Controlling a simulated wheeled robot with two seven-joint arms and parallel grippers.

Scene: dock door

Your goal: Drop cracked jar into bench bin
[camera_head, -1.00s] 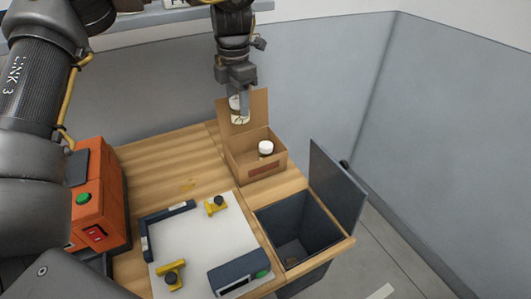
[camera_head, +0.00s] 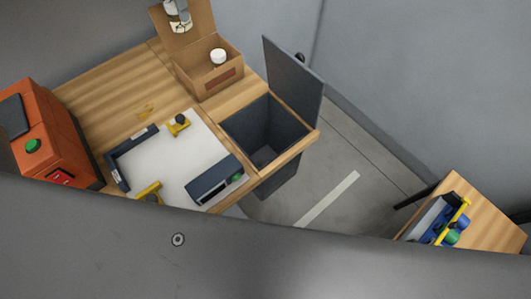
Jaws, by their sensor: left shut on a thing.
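My left gripper (camera_head: 178,10) shows only at the top edge, its arm cut off. It is shut on a pale jar (camera_head: 181,26) with dark marks, held in front of the raised flap of a cardboard box (camera_head: 193,82). Part of the jar is hidden by the fingers. A second jar with a white cap (camera_head: 218,56) stands inside the box. The bench bin (camera_head: 265,140) is a dark, open square bin set in the bench's right side, with its grey lid (camera_head: 292,85) raised. My right gripper is not in view.
An orange machine (camera_head: 50,135) with a green button stands at the bench's left. A white board (camera_head: 165,165) with yellow clamps and dark blocks lies in front of the box. A second wooden table (camera_head: 480,215) with a rack is at right. A large grey surface covers the bottom.

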